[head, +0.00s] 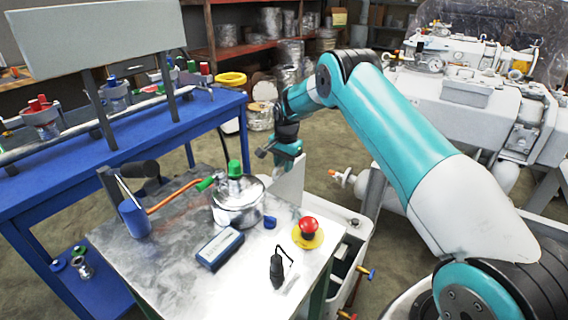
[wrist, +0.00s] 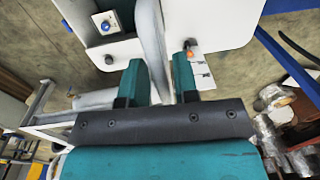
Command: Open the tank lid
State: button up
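The tank (head: 238,203) is a round silver metal vessel on the metal-topped table, in the head view. Its lid (head: 236,187) looks shut and carries a green-capped fitting (head: 234,170). My gripper (head: 288,158) hangs behind and to the right of the tank, higher than the lid and apart from it. In the wrist view my gripper (wrist: 159,68) has its two teal fingers spread. A pale strip shows between or beyond them; I cannot tell whether it touches either finger. The tank does not show clearly in the wrist view.
The metal-topped table (head: 140,260) also holds a blue box (head: 220,248), a red emergency button (head: 308,228), a black handheld device (head: 277,270) and a blue cylinder (head: 134,218) with an orange hose. A blue bench (head: 60,180) stands at left, large white machinery (head: 470,80) at right.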

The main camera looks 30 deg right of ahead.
jog(key=shift+o, duration=0.3)
jog(key=shift+r, duration=0.1)
notch_tip(320, 180, up, 17)
jog(key=s, duration=0.1)
jog(key=shift+d, duration=0.3)
jog(key=shift+r+p, duration=0.15)
jog(key=shift+p, duration=0.15)
jog(key=s+a+r+n+y+p, duration=0.1)
jog(key=s+a+r+n+p, duration=0.4)
jog(key=s+a+r+n, duration=0.65)
jog(key=s+a+r+n+y+p, duration=0.1)
jog(key=s+a+n, duration=0.1)
jog(key=s, duration=0.8)
jog(key=s+a+r+n+y+p, duration=0.1)
jog(key=s+a, duration=0.4)
jog(key=s, duration=0.5)
jog(key=s+a+r+n+p, duration=0.2)
jog(key=s+a+r+n, duration=0.1)
jog(key=s, duration=0.7)
jog(key=shift+s+a+r+n+g+y+p, duration=0.2)
jog(key=shift+s+a+n+g+y+p, duration=0.2)
jog(key=shift+a+n, duration=0.45)
jog(key=shift+d, duration=0.2)
